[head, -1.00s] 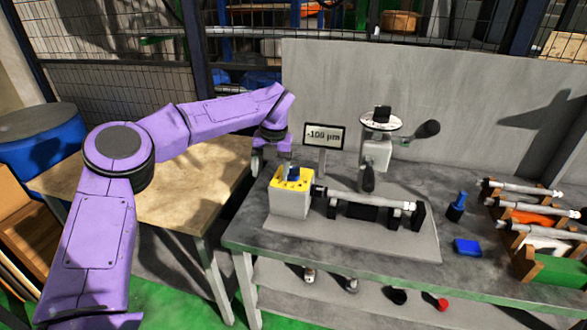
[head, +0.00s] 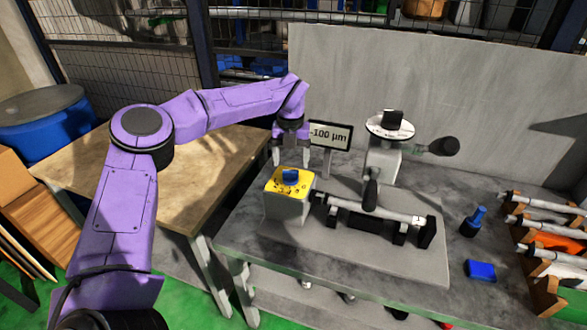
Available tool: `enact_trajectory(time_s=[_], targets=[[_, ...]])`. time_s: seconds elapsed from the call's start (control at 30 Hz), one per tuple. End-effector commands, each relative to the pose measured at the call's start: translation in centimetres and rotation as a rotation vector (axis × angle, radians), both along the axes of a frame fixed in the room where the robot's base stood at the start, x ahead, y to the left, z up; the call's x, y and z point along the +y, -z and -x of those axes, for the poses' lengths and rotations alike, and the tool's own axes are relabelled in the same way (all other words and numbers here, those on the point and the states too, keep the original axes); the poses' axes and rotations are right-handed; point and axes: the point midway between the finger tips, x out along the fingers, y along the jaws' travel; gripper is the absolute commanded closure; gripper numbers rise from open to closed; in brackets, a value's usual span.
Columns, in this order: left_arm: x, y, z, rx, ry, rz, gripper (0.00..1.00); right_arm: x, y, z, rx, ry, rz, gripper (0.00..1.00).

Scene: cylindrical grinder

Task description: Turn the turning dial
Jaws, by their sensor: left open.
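A blue knob (head: 290,176) sits on the yellow top of a small grey box (head: 288,206) at the left of the grinder. A round white dial (head: 390,126) with a black knob (head: 392,117) sits on top of the grinder's grey upright. My left gripper (head: 291,156) points down with its fingers apart, just above and behind the blue knob in this view. It holds nothing, and I cannot tell whether it touches the knob. My right gripper is not in view.
A display (head: 330,135) reading about -100 µm stands just right of my left gripper. A horizontal shaft (head: 375,209) lies right of the box. A blue bottle (head: 473,221), a blue block (head: 480,270) and a rack of shafts (head: 545,240) are at the right.

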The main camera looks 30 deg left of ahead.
Motion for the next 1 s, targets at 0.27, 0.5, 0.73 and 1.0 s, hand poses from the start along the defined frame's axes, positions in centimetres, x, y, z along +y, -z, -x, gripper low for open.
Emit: enact_trajectory(time_s=[0.27, 0.5, 0.73, 1.0], targets=[[0.0, 4.7, 0.0, 0.003, 0.001, -0.001, 0.23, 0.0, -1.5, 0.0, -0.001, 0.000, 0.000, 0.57], [-0.1, 5.5, -0.1, 0.000, 0.002, 0.000, 0.23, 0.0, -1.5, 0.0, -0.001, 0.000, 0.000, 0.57], [-0.1, 5.4, -0.1, 0.000, 0.003, -0.001, 0.69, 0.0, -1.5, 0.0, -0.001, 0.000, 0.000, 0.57], [-0.1, 5.5, -0.1, 0.000, -0.006, -0.001, 0.77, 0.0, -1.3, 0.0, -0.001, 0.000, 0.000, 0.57]])
